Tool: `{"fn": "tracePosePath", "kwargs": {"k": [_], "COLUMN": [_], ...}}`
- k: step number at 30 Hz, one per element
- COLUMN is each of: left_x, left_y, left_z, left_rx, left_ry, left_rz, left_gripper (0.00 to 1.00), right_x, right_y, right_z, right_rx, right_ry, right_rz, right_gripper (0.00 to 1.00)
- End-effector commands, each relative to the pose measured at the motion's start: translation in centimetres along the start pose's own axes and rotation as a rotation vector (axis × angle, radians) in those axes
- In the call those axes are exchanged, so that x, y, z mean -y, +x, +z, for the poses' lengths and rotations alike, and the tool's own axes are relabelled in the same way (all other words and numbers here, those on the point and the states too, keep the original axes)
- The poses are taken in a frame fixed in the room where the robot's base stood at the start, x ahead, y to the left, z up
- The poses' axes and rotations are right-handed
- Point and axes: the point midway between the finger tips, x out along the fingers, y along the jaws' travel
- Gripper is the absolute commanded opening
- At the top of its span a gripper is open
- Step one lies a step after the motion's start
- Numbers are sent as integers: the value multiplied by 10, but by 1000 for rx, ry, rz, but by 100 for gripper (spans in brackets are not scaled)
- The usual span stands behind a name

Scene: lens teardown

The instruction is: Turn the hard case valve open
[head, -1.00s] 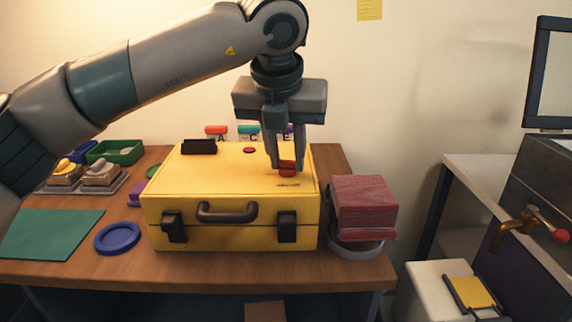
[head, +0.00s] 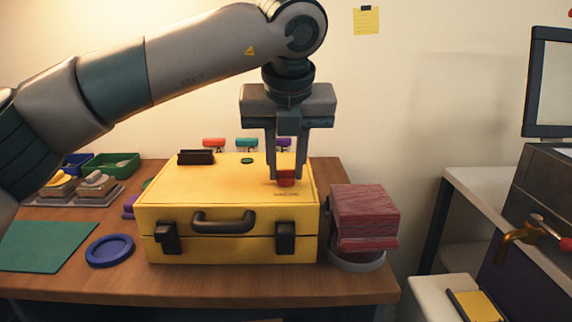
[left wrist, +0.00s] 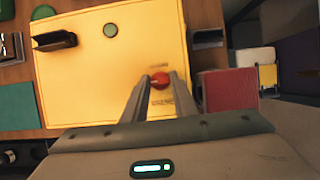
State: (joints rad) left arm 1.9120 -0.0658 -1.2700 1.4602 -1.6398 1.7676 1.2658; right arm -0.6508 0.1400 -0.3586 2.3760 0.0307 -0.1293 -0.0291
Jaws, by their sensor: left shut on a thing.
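The yellow hard case (head: 185,205) lies closed on the wooden table, with its handle and two dark latches facing me. A red valve knob (head: 286,183) sits on the right part of its lid. My left gripper (head: 287,174) points straight down with its fingers shut on the knob. The left wrist view also shows the red knob (left wrist: 160,81) between the fingertips, with small unreadable lettering beside it. A small round indicator (head: 247,160) on the lid is green. A black block (head: 196,157) stands at the lid's back left. My right gripper is not in view.
A dark red block (head: 364,212) on a grey round base stands close to the case's right. A blue ring (head: 109,250) and green mat (head: 45,245) lie at left, with a green bin (head: 112,165) behind. A brass tap (head: 518,240) is at far right.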

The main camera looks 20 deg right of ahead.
Motion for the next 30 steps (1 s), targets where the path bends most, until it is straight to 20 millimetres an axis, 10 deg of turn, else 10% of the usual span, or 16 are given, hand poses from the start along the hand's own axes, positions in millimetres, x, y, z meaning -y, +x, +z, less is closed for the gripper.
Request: {"fn": "tracePosePath", "kwargs": {"k": [3, 4, 6, 20, 30], "left_x": [0, 0, 0, 0, 0], "left_y": [0, 0, 0, -5, -49], "left_z": [0, 0, 0, 0, 1], "left_rx": [0, 0, 0, 1, 2], "left_ry": [-1, -1, 0, 0, 0], "left_rz": [0, 0, 0, 0, 0], "left_gripper": [3, 28, 44, 44, 44], "right_x": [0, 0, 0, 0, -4], "right_y": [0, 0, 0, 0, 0], "right_z": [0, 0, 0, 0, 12], "right_rx": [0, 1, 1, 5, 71], "right_ry": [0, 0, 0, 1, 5], "right_rz": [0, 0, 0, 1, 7], "right_gripper": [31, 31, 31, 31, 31]}}
